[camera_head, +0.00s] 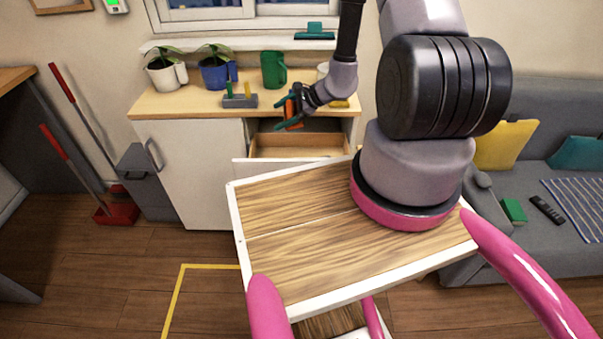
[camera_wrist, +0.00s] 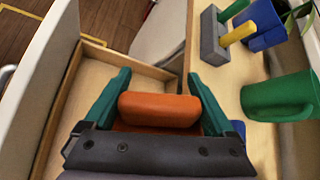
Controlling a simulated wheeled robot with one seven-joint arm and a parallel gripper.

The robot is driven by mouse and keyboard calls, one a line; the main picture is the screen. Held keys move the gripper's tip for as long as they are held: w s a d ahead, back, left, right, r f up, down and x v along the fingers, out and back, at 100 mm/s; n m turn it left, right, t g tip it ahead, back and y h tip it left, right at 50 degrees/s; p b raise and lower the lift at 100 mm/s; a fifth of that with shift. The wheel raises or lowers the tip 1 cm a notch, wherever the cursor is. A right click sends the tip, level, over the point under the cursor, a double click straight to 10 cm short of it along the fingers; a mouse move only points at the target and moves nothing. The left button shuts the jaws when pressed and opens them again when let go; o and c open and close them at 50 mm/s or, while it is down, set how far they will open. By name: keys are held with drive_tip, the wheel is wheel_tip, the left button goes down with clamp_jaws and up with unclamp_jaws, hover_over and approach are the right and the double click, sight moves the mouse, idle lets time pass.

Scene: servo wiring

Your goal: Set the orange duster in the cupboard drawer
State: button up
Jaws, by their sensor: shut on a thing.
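The orange duster (camera_wrist: 160,109) is held between the green fingers of my gripper (camera_wrist: 160,95) in the wrist view. In the head view the duster (camera_head: 292,113) shows as a small orange patch at my gripper (camera_head: 290,106), which is above the cupboard's open drawer. The cupboard drawer (camera_head: 300,144) is pulled out and its visible wooden floor is bare. In the wrist view the drawer (camera_wrist: 75,95) lies below and around the gripper on the left. The duster appears above the drawer, not touching its floor.
On the cupboard top (camera_head: 190,103) stand two potted plants, a green mug (camera_head: 274,70) and a grey block holder (camera_head: 239,100) with coloured pieces. A wooden-topped tray of mine fills the foreground. A red broom and dustpan (camera_head: 117,213) stand left; a grey sofa (camera_head: 545,110) is right.

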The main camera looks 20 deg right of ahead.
drive_tip(key=f+m+y, duration=0.1)
drive_tip(key=f, duration=0.5)
drive_tip(key=s+a+f+m+g+y, duration=0.1)
drive_tip(key=f, duration=0.5)
drive_tip(key=s+f+m+y, duration=0.1)
drive_tip(key=f+y, duration=0.1)
drive_tip(key=f, duration=0.4)
drive_tip(key=shift+s+a+f+g, duration=0.2)
drive_tip(key=shift+s+f+g, duration=0.05)
drive_tip(key=shift+f+g, duration=0.15)
drive_tip(key=shift+f, duration=2.5)
drive_tip(key=o, duration=1)
drive_tip(key=shift+f, duration=0.1)
drive_tip(key=shift+o, duration=0.4)
drive_tip(key=shift+d+r, duration=0.1)
drive_tip(key=shift+r, duration=0.1)
drive_tip(key=v, duration=1.1)
drive_tip(key=shift+s+d+r, duration=0.1)
drive_tip(key=shift+d+r, duration=0.05)
drive_tip(key=shift+d, duration=0.25)
